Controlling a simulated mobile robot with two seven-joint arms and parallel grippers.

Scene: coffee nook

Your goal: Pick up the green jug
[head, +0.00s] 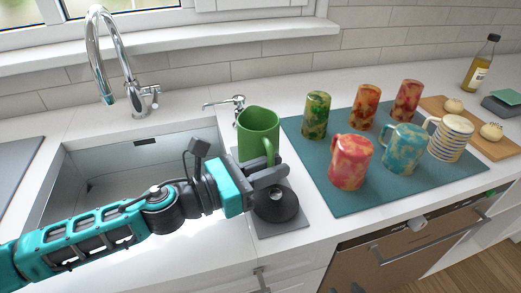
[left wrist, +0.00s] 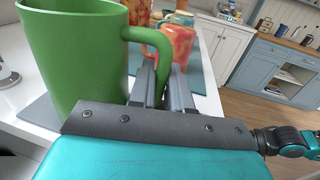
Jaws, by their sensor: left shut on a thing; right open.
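The green jug (head: 257,128) is upright near the tap side of the counter, just right of the sink. My left gripper (head: 272,176) is shut on the jug's handle, at the jug's near side. In the left wrist view the green jug (left wrist: 75,55) fills the left side, and the two fingers of my left gripper (left wrist: 164,84) close around its curved handle. The jug's base is hidden by the gripper, so I cannot tell whether it touches the surface. My right gripper does not show clearly in either view.
A black round base (head: 276,204) sits on a grey mat (head: 293,222) below the gripper. A teal mat (head: 347,205) with several colourful mugs lies to the right. The sink (head: 110,165) is at left, with a small tap (head: 224,103) behind the jug.

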